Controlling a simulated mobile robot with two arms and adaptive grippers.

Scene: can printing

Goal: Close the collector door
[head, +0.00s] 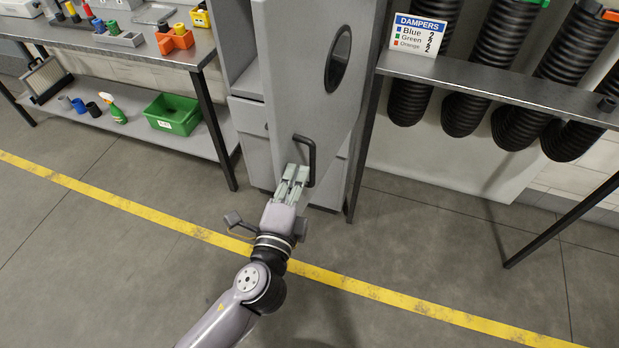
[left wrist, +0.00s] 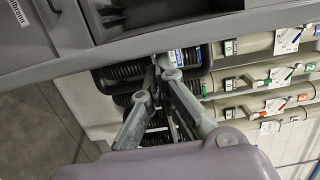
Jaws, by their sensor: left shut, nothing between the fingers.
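The collector door (head: 300,60) is a grey panel with a dark oval window and a black bar handle (head: 311,165). It stands ajar, swung out from the grey cabinet (head: 247,112), whose open interior shows at its left. My left gripper (head: 297,172) is shut and empty at the door's lower part, just left of the handle. In the left wrist view its fingers (left wrist: 165,68) point at the door's edge (left wrist: 150,60); whether they touch the door or handle I cannot tell. My right gripper is not in view.
A workbench (head: 165,66) with small parts stands at left, a green crate (head: 172,113) on its lower shelf. At right are a metal shelf (head: 480,88), a DAMPERS sign (head: 416,34) and black hoses (head: 465,100). The floor in front is clear, crossed by a yellow line (head: 110,195).

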